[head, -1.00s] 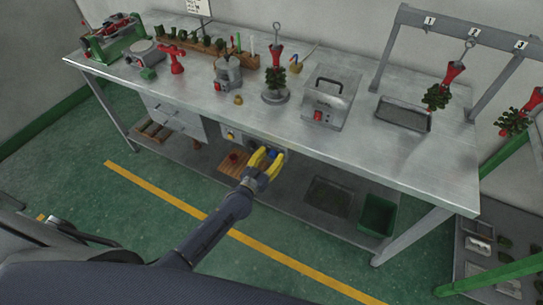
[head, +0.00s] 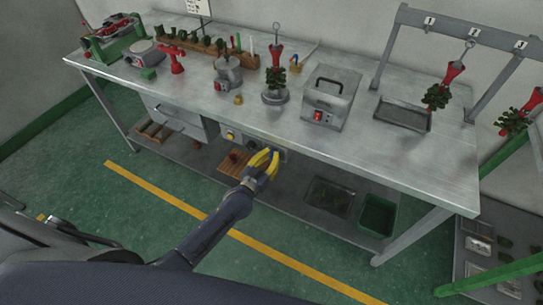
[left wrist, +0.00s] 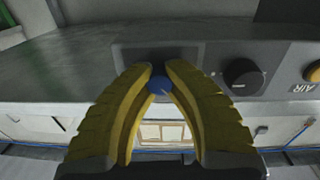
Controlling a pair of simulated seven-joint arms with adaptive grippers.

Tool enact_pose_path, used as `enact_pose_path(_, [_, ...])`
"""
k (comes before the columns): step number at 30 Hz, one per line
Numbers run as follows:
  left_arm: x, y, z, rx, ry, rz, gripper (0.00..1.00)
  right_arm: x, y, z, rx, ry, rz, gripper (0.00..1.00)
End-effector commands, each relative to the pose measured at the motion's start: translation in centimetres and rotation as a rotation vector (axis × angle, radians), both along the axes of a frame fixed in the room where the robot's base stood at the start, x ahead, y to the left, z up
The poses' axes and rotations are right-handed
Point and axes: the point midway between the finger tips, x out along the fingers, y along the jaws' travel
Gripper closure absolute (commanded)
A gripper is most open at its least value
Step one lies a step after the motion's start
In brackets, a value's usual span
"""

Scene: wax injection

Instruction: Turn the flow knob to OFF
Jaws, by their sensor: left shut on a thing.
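My left gripper (head: 263,161) is at the control panel under the bench's front edge, its yellow fingers closed in from both sides. In the left wrist view the fingertips (left wrist: 159,72) are on either side of a small blue knob (left wrist: 159,85) and shut on it. I read no label beside this knob, and its pointer is hidden. A black round knob (left wrist: 242,76) sits to its right on the same dark panel, free of the gripper. A yellow button (left wrist: 313,73) marked AIR is farther right; it also shows in the head view (head: 230,135). My right gripper is not in view.
The steel bench (head: 420,160) overhangs the panel. On it stand a grey box with a red switch (head: 331,97), a pot (head: 228,72) and a shallow tray (head: 402,114). A green bin (head: 377,215) stands on the lower shelf. The floor in front is clear.

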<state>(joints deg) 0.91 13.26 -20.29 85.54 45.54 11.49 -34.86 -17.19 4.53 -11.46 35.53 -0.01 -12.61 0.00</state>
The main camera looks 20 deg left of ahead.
Motion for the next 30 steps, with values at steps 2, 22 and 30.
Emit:
enact_pose_path(2, [-0.03, 0.05, -0.09, -0.023, 0.005, 0.001, 1.0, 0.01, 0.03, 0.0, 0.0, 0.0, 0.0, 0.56])
enact_pose_path(22, [-0.05, 0.07, -0.19, -0.153, 0.031, 0.001, 0.8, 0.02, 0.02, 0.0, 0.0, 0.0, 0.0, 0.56])
enact_pose_path(30, [-0.03, 0.04, -0.1, -0.153, 0.03, 0.0, 0.52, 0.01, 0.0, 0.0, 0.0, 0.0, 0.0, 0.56])
